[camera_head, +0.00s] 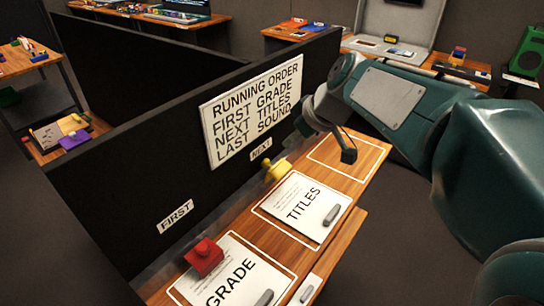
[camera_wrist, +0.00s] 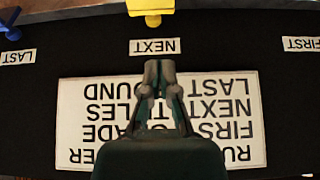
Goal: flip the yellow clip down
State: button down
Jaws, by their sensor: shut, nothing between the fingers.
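The yellow clip (camera_head: 277,170) sits at the board's foot, below the NEXT label (camera_head: 261,149) and at the top edge of the TITLES sheet (camera_head: 304,207). It looks raised and tilted, not lying over the sheet. In the wrist view, which is upside down, part of the yellow clip (camera_wrist: 151,7) shows at the top edge, cut off by the frame. My gripper (camera_wrist: 159,68) is shut and empty, in front of the running-order sign (camera_wrist: 75,125) and apart from the clip. In the head view my gripper (camera_head: 301,127) is partly hidden by my wrist.
A red clip (camera_head: 204,256) lies on the GRADE sheet (camera_head: 232,283) at the left. A blue clip (camera_wrist: 9,20) shows by the LAST label (camera_wrist: 18,57). The black upright board (camera_head: 110,190) stands behind the desk.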

aim_at(265, 165)
jog(key=x, duration=1)
jog(key=shift+a, duration=0.1)
dwell(0.3)
jog(key=shift+s+d, duration=0.15)
jog(key=shift+d, duration=0.05)
jog(key=shift+y, duration=0.3)
